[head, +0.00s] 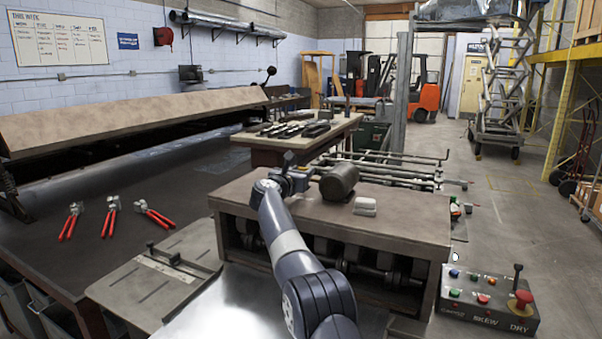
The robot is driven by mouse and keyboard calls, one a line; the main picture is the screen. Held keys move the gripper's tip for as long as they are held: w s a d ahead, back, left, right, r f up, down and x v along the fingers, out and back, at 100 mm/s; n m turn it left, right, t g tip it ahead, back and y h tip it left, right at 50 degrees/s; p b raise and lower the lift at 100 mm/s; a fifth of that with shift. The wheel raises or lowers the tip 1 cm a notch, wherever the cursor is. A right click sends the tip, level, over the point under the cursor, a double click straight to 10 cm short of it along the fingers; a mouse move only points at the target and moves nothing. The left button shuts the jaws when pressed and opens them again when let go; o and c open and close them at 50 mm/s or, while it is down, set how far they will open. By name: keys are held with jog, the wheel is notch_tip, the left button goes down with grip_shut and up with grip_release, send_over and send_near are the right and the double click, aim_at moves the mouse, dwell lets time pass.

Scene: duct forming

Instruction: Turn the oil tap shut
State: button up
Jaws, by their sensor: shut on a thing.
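My arm reaches over the brown-topped machine (395,214) in the head view. My gripper (302,179) is at its far left part, just left of a dark brown cylinder (339,183) that looks like an oil reservoir lying on its side. The jaws are shut on a small part at the cylinder's left end, where the oil tap seems to be. The tap is small and mostly hidden by the gripper, so I cannot tell its handle's angle.
A white block (365,206) lies right of the cylinder. A control box (487,303) with buttons and a red knob stands front right. Red-handled pliers (112,215) lie on the dark bench at left. Rods and a tool table (290,140) are behind. Floor at right is open.

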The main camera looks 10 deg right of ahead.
jog(key=shift+c, duration=0.6)
jog(key=shift+r+p, duration=0.15)
jog(key=shift+p, duration=0.2)
jog(key=shift+a+r+h+p, duration=0.15)
jog(key=shift+h+p, duration=0.15)
jog(key=shift+p, duration=0.8)
jog(key=m+g+h+p, duration=0.1)
jog(key=p, duration=0.1)
jog(key=shift+w+p, duration=0.1)
jog(key=shift+p, duration=0.2)
jog(key=shift+f+p, duration=0.2)
jog(key=shift+p, duration=0.1)
jog(key=shift+f, duration=0.1)
jog(key=o, duration=1)
